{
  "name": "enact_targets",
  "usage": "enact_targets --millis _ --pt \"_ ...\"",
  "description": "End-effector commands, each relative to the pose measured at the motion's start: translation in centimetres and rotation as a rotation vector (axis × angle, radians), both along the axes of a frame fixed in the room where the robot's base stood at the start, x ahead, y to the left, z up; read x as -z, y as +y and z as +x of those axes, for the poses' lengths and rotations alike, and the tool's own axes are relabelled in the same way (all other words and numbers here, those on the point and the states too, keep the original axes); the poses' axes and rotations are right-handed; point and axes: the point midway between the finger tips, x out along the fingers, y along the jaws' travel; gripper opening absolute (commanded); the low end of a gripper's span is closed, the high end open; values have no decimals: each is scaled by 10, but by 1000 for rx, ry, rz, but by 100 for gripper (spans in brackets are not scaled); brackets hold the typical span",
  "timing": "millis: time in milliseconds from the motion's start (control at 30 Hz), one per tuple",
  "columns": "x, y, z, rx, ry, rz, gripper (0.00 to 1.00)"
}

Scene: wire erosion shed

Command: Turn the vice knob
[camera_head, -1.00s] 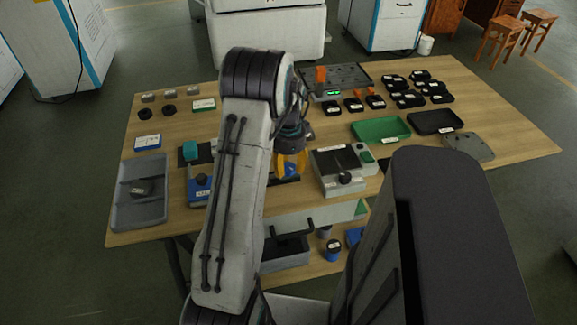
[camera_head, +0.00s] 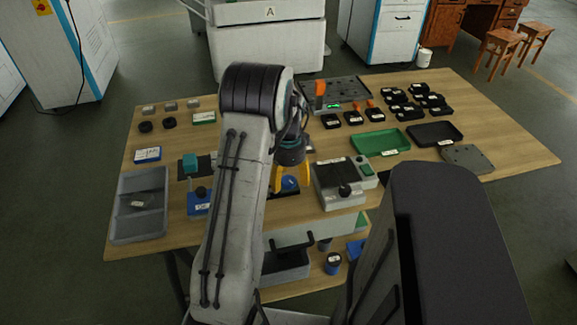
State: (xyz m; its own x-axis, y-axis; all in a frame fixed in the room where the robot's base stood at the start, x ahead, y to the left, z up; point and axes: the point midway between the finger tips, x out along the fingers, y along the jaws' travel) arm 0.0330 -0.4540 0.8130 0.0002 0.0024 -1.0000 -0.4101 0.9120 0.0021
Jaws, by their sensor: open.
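A blue round knob (camera_head: 289,183), which looks like the vice knob, shows low between the yellow fingers of my gripper (camera_head: 292,186). The gripper points down and its fingers are apart, one on each side of the knob in this view. I cannot tell whether either finger touches it. Under the knob is a dark base (camera_head: 285,194), mostly hidden by my gripper and arm. The rest of the vice cannot be made out.
A grey box with a black knob (camera_head: 344,190) stands close right of my gripper. A blue device (camera_head: 199,203) stands to the left, beside a grey divided tray (camera_head: 152,183). Green (camera_head: 380,141) and black trays (camera_head: 434,133) lie further right. My arm hides the middle table.

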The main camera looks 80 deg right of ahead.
Motion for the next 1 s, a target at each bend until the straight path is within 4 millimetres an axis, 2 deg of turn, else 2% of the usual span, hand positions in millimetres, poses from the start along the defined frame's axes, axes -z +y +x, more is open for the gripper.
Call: enact_targets --millis 600,800,1000 --pt "-94 -1 0 0 1 -4 67" --pt "-110 0 0 1 1 -1 67" --pt "-115 0 0 1 0 -1 67"
